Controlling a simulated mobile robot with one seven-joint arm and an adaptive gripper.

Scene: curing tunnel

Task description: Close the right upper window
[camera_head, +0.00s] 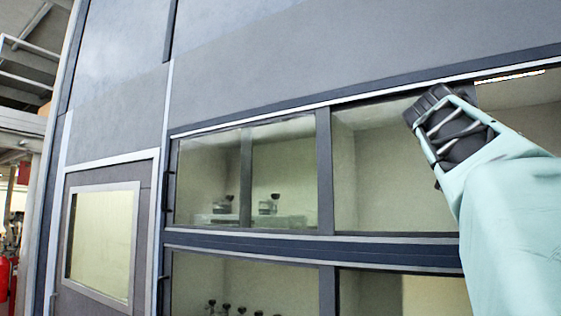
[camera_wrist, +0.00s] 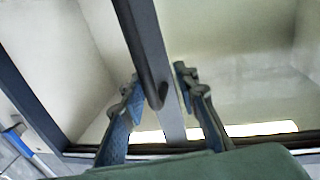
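The upper window row shows in the head view. A dark upright frame bar (camera_head: 324,170) stands between the left panes and the wide right section (camera_head: 385,165). My gripper (camera_head: 432,100) is at the top right of that section and hides part of it. In the wrist view a grey window frame bar (camera_wrist: 146,40) with a dark handle strip (camera_wrist: 153,82) runs between the two blue fingers of my gripper (camera_wrist: 158,78). The fingers are apart, one on each side of the bar, with gaps visible. The window edge behind my gripper is hidden in the head view.
A lower window row (camera_head: 245,285) lies under a dark rail (camera_head: 300,246). A door with a pale pane (camera_head: 102,240) is at left. Several small dark-topped items (camera_head: 268,205) stand behind the glass. A bright light strip (camera_head: 510,76) shows at upper right.

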